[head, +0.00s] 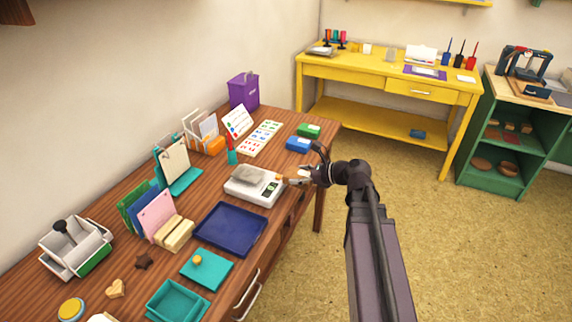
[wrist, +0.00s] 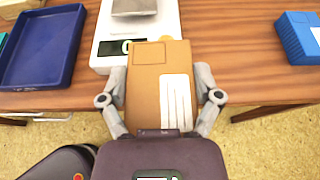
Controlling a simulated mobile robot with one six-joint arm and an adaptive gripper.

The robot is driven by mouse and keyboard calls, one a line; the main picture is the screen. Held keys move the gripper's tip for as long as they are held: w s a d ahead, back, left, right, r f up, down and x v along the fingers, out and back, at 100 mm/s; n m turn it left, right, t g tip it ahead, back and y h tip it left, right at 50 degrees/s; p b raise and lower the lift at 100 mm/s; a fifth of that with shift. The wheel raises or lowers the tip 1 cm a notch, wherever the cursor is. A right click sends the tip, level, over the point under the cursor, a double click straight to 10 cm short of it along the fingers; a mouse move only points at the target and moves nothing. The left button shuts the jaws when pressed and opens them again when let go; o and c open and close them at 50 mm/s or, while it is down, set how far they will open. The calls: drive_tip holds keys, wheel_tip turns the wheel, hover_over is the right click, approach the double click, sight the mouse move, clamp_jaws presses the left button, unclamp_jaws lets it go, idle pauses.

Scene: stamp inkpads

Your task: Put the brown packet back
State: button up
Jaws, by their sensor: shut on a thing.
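The brown packet (wrist: 143,75) fills the middle of the wrist view, with a white lined label on its face. My gripper (wrist: 161,90) is shut on it, one finger at each side. In the head view my gripper (head: 304,175) is at the front edge of the wooden desk, and the packet (head: 282,180) shows only as a small brown patch between it and the scale. In the wrist view the packet overlaps the front of the scale (wrist: 106,47).
A dark blue tray (head: 230,230) lies left of the scale. Blue (head: 299,144) and green (head: 308,130) inkpads lie behind my gripper. A teal holder with a red-topped item (head: 232,150) stands behind the scale. Open floor lies right of the desk.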

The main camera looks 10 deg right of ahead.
drive_tip(key=b, duration=0.2)
hover_over(286, 163)
drive_tip(key=shift+f, duration=0.75)
drive_tip(key=shift+s, duration=0.1)
drive_tip(key=shift+f, duration=0.15)
drive_tip(key=shift+f+b, duration=1.5)
drive_tip(key=shift+f, duration=0.15)
drive_tip(key=shift+f, duration=0.1)
drive_tip(key=o, duration=1.1)
drive_tip(key=shift+c, duration=0.2)
